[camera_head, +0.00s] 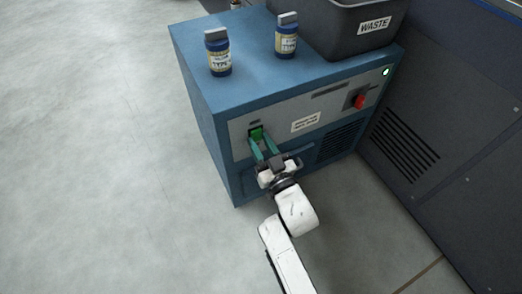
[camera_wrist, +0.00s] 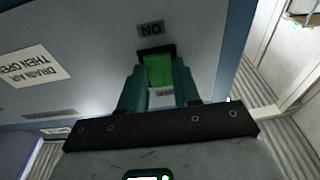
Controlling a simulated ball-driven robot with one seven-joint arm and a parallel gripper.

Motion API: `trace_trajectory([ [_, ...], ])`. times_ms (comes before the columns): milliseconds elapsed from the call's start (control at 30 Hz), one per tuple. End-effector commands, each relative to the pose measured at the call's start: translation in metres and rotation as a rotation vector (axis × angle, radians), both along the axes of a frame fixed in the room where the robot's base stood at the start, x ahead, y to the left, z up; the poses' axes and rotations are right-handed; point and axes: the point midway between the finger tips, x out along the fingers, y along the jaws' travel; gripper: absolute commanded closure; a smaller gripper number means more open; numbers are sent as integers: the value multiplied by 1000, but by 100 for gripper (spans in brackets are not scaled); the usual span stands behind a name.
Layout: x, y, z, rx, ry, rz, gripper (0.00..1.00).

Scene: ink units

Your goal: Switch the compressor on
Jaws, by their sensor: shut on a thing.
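The compressor (camera_head: 250,85) is a blue box with a grey front panel in the head view. A green rocker switch (camera_head: 256,133) sits at the left of its panel, and it also shows in the wrist view (camera_wrist: 158,70) in a black frame beside a small label reading ON. My gripper (camera_head: 261,146) is at the panel, its two teal fingers shut on the green switch, one on each side. The fingers hide the switch's side edges, so its tilt is hard to tell. A small green lamp (camera_head: 386,72) glows at the panel's upper right.
A red knob (camera_head: 359,101) is at the panel's right, and a label (camera_head: 305,122) is at its middle. A dark cabinet (camera_head: 440,110) stands right; floor at left is clear.

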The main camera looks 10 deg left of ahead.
Motion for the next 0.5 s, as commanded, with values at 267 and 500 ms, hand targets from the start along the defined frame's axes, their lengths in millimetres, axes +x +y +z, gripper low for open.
trace_trajectory([
  [267, 1, 1, -5, 45, -67, 0, 99],
  [500, 0, 0, -2, 52, -77, -1, 98],
])
